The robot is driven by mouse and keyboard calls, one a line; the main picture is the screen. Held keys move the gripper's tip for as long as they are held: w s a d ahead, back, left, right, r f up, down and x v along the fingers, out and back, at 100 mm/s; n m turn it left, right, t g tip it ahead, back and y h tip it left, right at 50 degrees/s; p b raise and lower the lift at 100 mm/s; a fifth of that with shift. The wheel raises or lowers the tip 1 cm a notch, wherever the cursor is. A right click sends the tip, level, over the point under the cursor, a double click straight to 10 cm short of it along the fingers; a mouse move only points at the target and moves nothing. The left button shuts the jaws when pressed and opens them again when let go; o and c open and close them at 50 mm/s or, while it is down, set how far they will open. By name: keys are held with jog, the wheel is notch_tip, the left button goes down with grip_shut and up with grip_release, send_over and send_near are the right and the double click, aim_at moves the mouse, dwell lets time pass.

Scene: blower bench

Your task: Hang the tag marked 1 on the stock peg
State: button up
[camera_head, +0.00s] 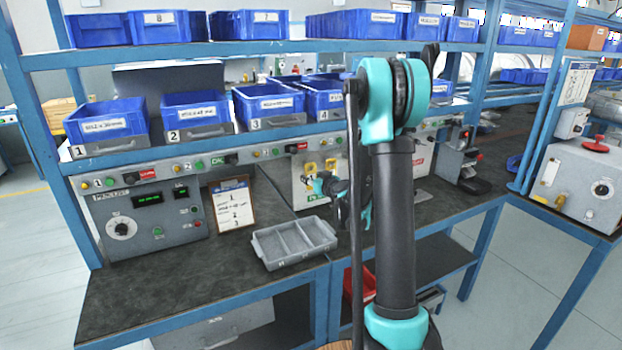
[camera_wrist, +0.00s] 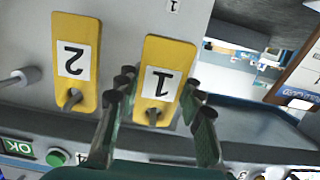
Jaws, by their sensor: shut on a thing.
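The tag marked 1 is a yellow plate with a white label (camera_wrist: 160,75), upside down in the wrist view. My gripper (camera_wrist: 158,96) is shut on its side edges. A thin peg shows at the hole end of this tag, so it still appears to be on its peg. In the head view my gripper (camera_head: 322,187) is at the grey panel by the tags, partly hidden by my arm. The tag marked 2 (camera_wrist: 75,60) hangs beside it on its own peg, apart from my fingers. A bare grey peg (camera_wrist: 22,77) sticks out further left; I cannot read which peg is marked stock.
A grey divided tray (camera_head: 294,243) stands on the dark bench in front of the panel. A clipboard (camera_head: 232,204) leans left of it by the control box (camera_head: 150,215). Blue bins (camera_head: 268,103) line the shelf above. The bench's front left is clear.

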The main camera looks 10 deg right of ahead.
jog(key=o, duration=1.2)
jog(key=shift+o, duration=0.2)
jog(key=v, duration=1.2)
jog(key=s+a+f+g, duration=0.3)
jog(key=s, duration=0.4)
jog(key=s+a+f+g, duration=0.3)
jog(key=s, duration=0.4)
jog(key=s+d+f+m+g+h, duration=0.1)
jog(key=s+d+f+g+h, duration=0.1)
jog(key=s, duration=0.6)
jog(key=s+d+f+m+g+h, duration=0.2)
jog(key=s+d+f, duration=0.2)
jog(key=s, duration=0.5)
jog(key=shift+s+d+f+m+g+h, duration=0.3)
jog(key=shift+d+f+g+h, duration=0.1)
jog(key=shift+d, duration=0.05)
